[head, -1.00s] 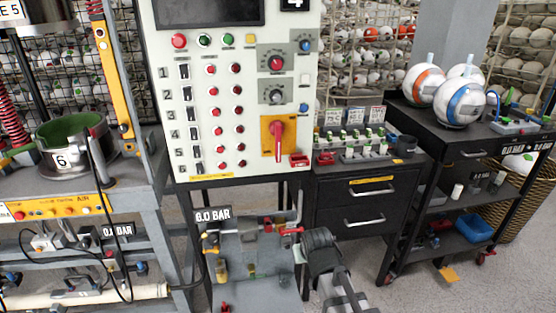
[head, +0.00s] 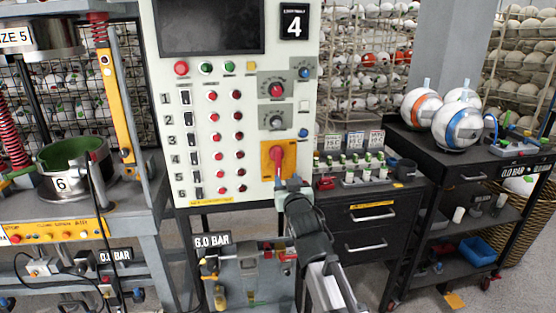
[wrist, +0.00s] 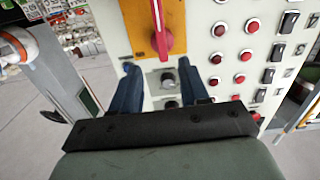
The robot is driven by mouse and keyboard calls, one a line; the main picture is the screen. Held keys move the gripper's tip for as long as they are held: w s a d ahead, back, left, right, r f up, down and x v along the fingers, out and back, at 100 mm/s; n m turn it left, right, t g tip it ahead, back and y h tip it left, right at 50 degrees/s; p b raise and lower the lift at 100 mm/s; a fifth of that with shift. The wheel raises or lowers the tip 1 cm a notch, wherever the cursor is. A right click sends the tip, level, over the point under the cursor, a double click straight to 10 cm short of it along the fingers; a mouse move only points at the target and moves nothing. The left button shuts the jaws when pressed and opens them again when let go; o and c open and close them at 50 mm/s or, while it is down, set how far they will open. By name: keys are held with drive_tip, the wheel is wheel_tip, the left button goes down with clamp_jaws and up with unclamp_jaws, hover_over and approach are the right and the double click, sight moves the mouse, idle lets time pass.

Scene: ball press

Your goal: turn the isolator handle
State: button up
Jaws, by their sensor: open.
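The isolator handle (head: 277,160) is a red lever on a yellow plate (head: 266,152), low on the right of the white control panel. The lever points down. In the wrist view the red handle (wrist: 164,38) stands out from its yellow plate (wrist: 136,25), just beyond my gripper (wrist: 161,80). The two blue-dark fingers are spread apart with nothing between them. In the head view my gripper (head: 287,188) is close below the handle, its tips near the lever's lower end. Whether they touch it cannot be told.
The control panel (head: 205,130) carries rows of buttons and switches. A black drawer cabinet (head: 370,235) stands right of my arm. Below the panel is a valve unit (head: 245,275) with a sign (head: 212,241) reading 6.0 BAR. A press (head: 80,195) stands at left.

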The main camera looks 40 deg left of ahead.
sight(278, 160)
drive_tip(key=x, duration=0.9)
drive_tip(key=r+x, duration=0.1)
drive_tip(key=x, duration=0.3)
drive_tip(key=shift+w+a, duration=0.25)
drive_tip(key=shift+a, duration=0.1)
clamp_jaws()
